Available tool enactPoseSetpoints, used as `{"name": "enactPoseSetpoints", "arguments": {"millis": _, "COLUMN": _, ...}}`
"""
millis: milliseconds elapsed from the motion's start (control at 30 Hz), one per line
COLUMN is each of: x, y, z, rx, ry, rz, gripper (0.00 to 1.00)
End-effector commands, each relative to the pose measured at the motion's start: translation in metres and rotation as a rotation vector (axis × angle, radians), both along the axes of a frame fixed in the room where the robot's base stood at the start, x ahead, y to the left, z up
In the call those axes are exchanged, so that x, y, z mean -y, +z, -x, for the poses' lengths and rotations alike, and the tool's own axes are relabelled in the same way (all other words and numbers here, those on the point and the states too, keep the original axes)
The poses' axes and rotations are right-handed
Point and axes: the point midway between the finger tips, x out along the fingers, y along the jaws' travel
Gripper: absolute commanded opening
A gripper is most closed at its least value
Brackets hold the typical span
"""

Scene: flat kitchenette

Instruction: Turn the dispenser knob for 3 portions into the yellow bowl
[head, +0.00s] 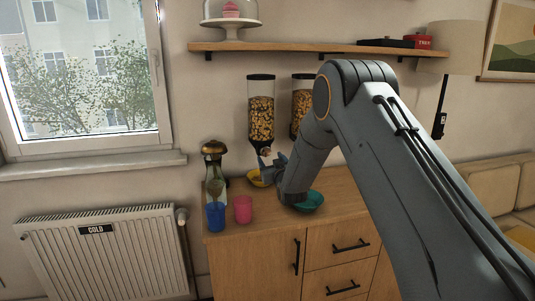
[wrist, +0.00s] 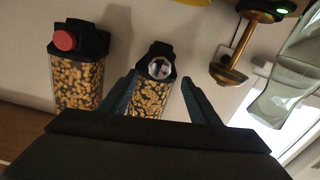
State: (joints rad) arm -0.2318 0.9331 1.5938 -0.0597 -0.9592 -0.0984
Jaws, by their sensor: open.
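The left dispenser (head: 261,112) hangs on the wall, filled with brown-yellow pieces. Its pale round knob (head: 266,152) is at its base. The yellow bowl (head: 254,180) stands on the counter below it, partly hidden by my gripper. My gripper (head: 271,162) is open and empty, just in front of and slightly below the knob. In the wrist view, which is upside down, the knob (wrist: 160,68) appears between and beyond the spread fingers (wrist: 158,82). I cannot tell whether any finger touches it.
A second dispenser (head: 302,98) hangs to the right; its red knob (wrist: 65,40) shows in the wrist view. A teal bowl (head: 311,202) stands below it, partly behind my arm. A blue cup (head: 215,218), pink cup (head: 243,210) and glass bottle (head: 215,187) stand left.

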Motion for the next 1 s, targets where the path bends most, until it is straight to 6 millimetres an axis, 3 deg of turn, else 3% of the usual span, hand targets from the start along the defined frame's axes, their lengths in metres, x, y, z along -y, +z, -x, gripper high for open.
{"name": "enactPoseSetpoints", "arguments": {"millis": 400, "x": -0.014, "y": 0.000, "z": -0.050, "rx": -0.001, "ry": 0.000, "rz": -0.001, "gripper": 0.56}}
{"name": "enactPoseSetpoints", "arguments": {"millis": 833, "x": -0.016, "y": 0.000, "z": -0.057, "rx": -0.003, "ry": 0.000, "rz": 0.000, "gripper": 0.56}}
{"name": "enactPoseSetpoints", "arguments": {"millis": 1000, "x": -0.016, "y": 0.000, "z": -0.057, "rx": -0.002, "ry": 0.000, "rz": 0.000, "gripper": 0.29}}
